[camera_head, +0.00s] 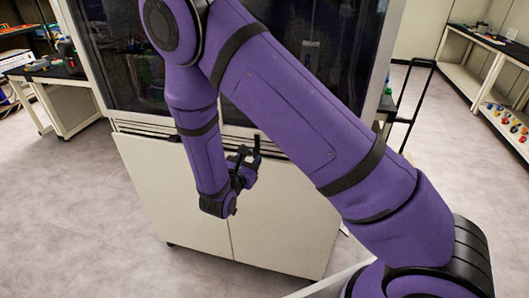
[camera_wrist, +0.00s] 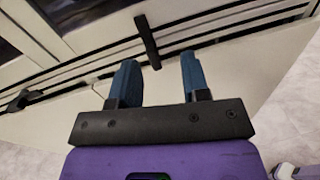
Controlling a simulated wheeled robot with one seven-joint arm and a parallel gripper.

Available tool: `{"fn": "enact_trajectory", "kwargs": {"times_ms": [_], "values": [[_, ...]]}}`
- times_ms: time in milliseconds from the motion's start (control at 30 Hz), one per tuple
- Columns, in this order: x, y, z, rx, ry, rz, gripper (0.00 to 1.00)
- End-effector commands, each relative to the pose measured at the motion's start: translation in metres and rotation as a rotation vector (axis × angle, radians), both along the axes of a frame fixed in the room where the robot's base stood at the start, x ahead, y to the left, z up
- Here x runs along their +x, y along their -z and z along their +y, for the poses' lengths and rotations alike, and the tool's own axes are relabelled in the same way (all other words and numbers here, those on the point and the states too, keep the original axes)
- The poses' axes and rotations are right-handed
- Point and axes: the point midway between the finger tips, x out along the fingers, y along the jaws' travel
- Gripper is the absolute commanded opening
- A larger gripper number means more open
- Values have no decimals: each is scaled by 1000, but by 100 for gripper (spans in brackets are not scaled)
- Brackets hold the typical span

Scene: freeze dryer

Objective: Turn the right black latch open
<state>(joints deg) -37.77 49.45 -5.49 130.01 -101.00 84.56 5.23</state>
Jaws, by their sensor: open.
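The right black latch (camera_wrist: 147,40) is a short black bar in the wrist view. It stands crosswise over the dark rails on the freeze dryer's front (camera_head: 285,215). My gripper (camera_wrist: 158,62) is open, with its two blue fingertips apart. The latch's lower end reaches toward the gap between the fingertips, nearer the left one; I cannot tell whether they touch. In the head view, my gripper (camera_head: 247,162) is at the top of the white cabinet front, partly hidden by my wrist. A second black latch (camera_wrist: 22,100) lies along the rail at the left of the wrist view.
Dark glass (camera_head: 120,60) is above the rails, largely behind my arm. White cabinet doors are below. A side bench (camera_head: 62,75) stands at the left and shelving (camera_head: 480,70) at the right. A black cart handle (camera_head: 413,105) is beside the dryer. The floor in front is clear.

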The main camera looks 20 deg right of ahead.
Motion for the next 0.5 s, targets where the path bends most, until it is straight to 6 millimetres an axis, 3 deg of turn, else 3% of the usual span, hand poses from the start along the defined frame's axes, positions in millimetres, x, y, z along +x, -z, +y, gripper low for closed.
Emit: {"fn": "enact_trajectory", "kwargs": {"times_ms": [100, 200, 500], "values": [[1, 25, 16, -52, -94, 27, 43], [2, 36, 24, -74, -138, 38, 43], [20, 40, 13, -82, -154, 40, 43]]}}
